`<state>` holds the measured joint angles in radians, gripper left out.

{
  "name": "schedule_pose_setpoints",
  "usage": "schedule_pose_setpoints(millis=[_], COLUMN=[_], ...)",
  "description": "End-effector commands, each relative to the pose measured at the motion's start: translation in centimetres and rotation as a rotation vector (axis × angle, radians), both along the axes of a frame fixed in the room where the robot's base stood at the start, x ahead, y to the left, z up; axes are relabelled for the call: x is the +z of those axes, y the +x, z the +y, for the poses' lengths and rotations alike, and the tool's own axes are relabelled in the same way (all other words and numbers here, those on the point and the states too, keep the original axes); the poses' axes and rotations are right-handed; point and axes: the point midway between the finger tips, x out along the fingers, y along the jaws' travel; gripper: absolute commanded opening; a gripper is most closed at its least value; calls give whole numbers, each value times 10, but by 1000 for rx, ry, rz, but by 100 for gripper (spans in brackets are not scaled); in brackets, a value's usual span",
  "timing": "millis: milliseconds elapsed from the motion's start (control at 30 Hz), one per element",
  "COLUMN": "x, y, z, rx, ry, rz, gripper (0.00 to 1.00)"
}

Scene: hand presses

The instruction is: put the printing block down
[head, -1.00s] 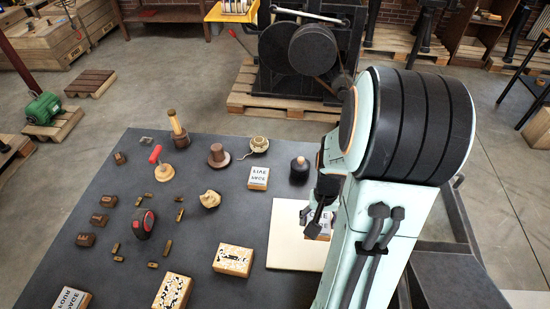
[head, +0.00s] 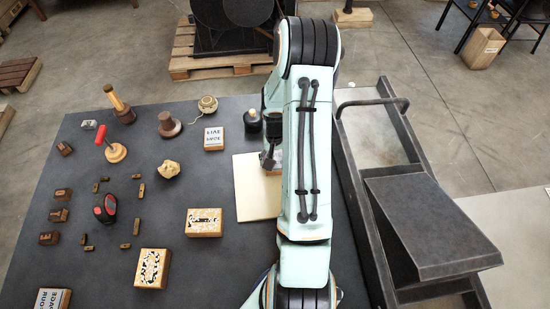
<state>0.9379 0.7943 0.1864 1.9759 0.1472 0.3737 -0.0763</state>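My gripper (head: 267,160) is low over the cream board (head: 255,200), mostly hidden behind my own arm. A sliver of a wood-edged block (head: 272,172) shows at the fingers over the board. I cannot tell whether the fingers hold it or whether it touches the board. Other blocks lie apart on the dark table: a lettered one (head: 214,139) just left of the board, two with black-and-white patterns (head: 204,222) (head: 153,268), and a lettered one (head: 53,300) at the front left.
A dark bottle (head: 252,121) stands behind the board. Stamps, a red-handled tool (head: 114,151), a sponge-like lump (head: 168,169), a red-and-black item (head: 105,208) and small wooden pieces cover the left of the table (head: 110,255). A metal-framed bed (head: 400,210) stands at the right.

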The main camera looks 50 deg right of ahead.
Motion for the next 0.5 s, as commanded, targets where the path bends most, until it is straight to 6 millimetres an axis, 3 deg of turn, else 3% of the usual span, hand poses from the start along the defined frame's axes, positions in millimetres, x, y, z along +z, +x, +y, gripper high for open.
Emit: schedule_pose_setpoints(millis=[167, 200, 233, 267, 500], x=[-4, -3, -3, -3, -3], y=[0, 0, 0, 0, 0], z=[0, 0, 0, 0, 0], rx=[0, 0, 0, 0, 0], ry=[1, 1, 1, 1, 1], rz=[1, 1, 1, 1, 1], gripper=[21, 73, 82, 86, 86])
